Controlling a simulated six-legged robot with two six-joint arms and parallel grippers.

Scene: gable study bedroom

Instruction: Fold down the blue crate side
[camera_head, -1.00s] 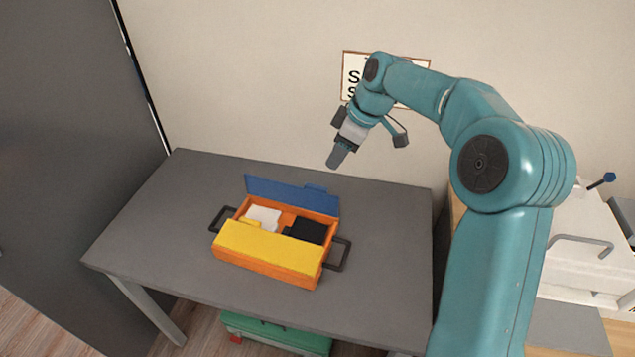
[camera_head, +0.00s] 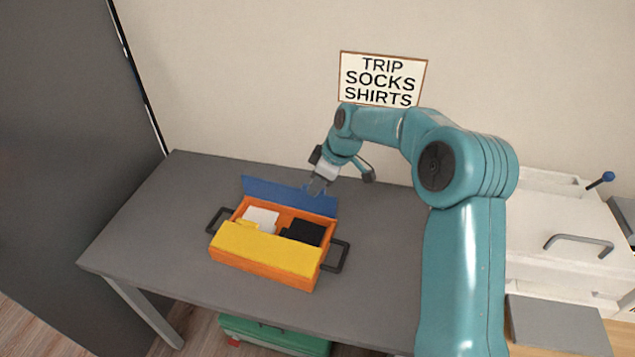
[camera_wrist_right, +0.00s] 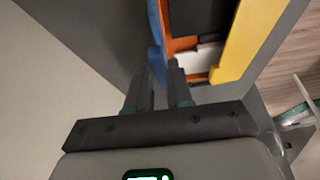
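The orange crate (camera_head: 258,272) sits on the grey table in the head view. Its blue side (camera_head: 270,192) stands up along the far edge, with a small raised tab near its right end. In the right wrist view the blue side (camera_wrist_right: 154,28) ends close to my fingertips. A yellow panel (camera_head: 265,248) covers the near part of the crate. My right gripper (camera_head: 318,188) is at the blue side's tab, its fingers apart and pointing down. In the wrist view its fingers (camera_wrist_right: 160,72) seem to straddle the blue edge; contact is unclear. My left gripper is out of view.
A white item (camera_head: 262,217) and a black item (camera_head: 303,231) lie inside the crate. Dark handles (camera_head: 338,256) stick out at its ends. The table (camera_head: 160,220) is bare around it. A sign (camera_head: 382,79) hangs on the wall. A green box (camera_head: 275,338) is below.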

